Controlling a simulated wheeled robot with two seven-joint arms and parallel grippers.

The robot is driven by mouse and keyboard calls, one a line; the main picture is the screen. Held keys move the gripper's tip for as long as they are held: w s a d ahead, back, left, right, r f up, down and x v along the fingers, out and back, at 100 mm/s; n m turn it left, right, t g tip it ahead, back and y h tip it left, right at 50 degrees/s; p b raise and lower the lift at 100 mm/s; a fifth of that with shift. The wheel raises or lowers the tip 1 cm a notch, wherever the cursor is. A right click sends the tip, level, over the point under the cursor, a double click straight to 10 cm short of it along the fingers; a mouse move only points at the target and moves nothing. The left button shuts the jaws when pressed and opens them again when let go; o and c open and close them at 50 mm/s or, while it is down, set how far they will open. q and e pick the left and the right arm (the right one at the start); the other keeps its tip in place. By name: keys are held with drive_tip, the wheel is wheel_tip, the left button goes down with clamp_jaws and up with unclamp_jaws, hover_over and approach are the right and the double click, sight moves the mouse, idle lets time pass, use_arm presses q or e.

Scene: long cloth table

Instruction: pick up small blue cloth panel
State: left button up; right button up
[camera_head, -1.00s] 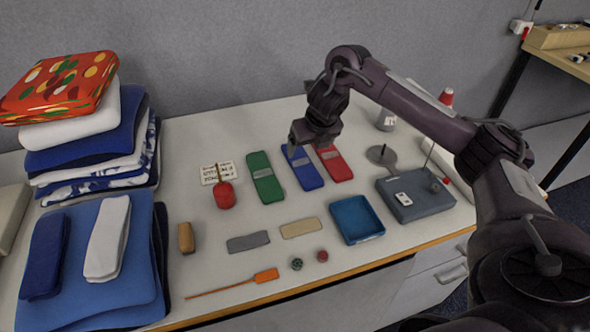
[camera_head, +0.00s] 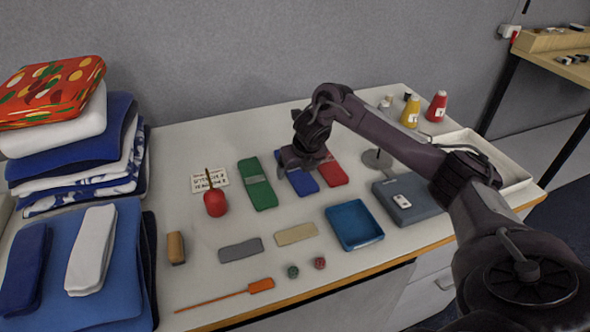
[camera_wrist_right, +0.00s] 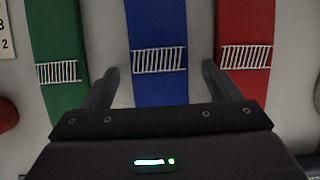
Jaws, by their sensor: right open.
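A small blue cloth panel (camera_head: 303,183) with a pale striped band lies flat on the table, between a green panel (camera_head: 257,184) and a red panel (camera_head: 332,172). My right gripper (camera_head: 290,166) is over the blue panel and hides part of it. In the right wrist view the blue panel (camera_wrist_right: 158,50) runs between the two spread fingers of my right gripper (camera_wrist_right: 158,85). The fingers are open and empty, one on each side of the panel. My left gripper is not in view.
A blue tray (camera_head: 382,234), a grey box (camera_head: 408,203), a grey strip (camera_head: 241,249) and a beige strip (camera_head: 296,234) lie nearby. A red pincushion-like object (camera_head: 215,203) is left of the green panel. Folded cloths (camera_head: 75,150) are stacked at the left.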

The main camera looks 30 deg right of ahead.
drive_tip(key=shift+c, duration=0.3)
drive_tip(key=c, duration=1)
drive_tip(key=shift+r, duration=0.1)
drive_tip(key=shift+c, duration=0.2)
